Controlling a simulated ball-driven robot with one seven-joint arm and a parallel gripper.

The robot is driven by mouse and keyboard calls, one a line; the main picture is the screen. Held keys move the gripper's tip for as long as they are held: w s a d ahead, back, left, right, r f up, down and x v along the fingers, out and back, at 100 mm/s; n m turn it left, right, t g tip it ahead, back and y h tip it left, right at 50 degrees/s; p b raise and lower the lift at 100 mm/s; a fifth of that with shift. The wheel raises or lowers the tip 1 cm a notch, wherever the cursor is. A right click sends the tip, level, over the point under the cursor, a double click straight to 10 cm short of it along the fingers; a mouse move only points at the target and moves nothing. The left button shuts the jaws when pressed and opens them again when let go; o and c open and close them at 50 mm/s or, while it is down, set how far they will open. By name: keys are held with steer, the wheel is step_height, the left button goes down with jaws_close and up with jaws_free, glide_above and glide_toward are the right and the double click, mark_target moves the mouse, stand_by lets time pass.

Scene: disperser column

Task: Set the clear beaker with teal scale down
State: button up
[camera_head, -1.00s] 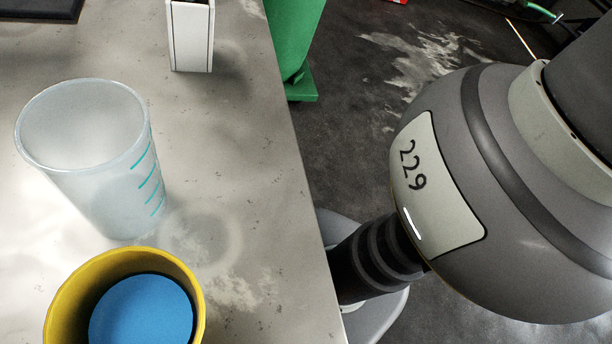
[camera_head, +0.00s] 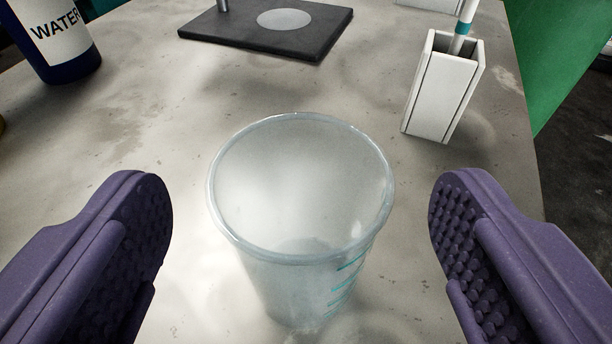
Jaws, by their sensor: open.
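The clear beaker with teal scale (camera_head: 290,275) stands upright on the grey worktop (camera_head: 130,120), in the lower middle of the view. Its teal marks show on its right side, and it looks empty. My gripper (camera_head: 302,225) is open, with one purple studded finger to the left of the beaker and one to the right. There is a clear gap between each finger and the beaker, so neither touches it.
A black plate with a pale disc (camera_head: 262,38) lies at the back. A white holder (camera_head: 441,95) with a pen-like stick stands behind right. A dark blue water bottle (camera_head: 58,45) stands at the back left. A green surface (camera_head: 560,50) is beyond the right edge.

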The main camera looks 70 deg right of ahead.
steer(key=shift+w+d+f, duration=0.2)
steer(key=shift+w+d, duration=0.05)
steer(key=shift+d, duration=0.3)
jaws_close()
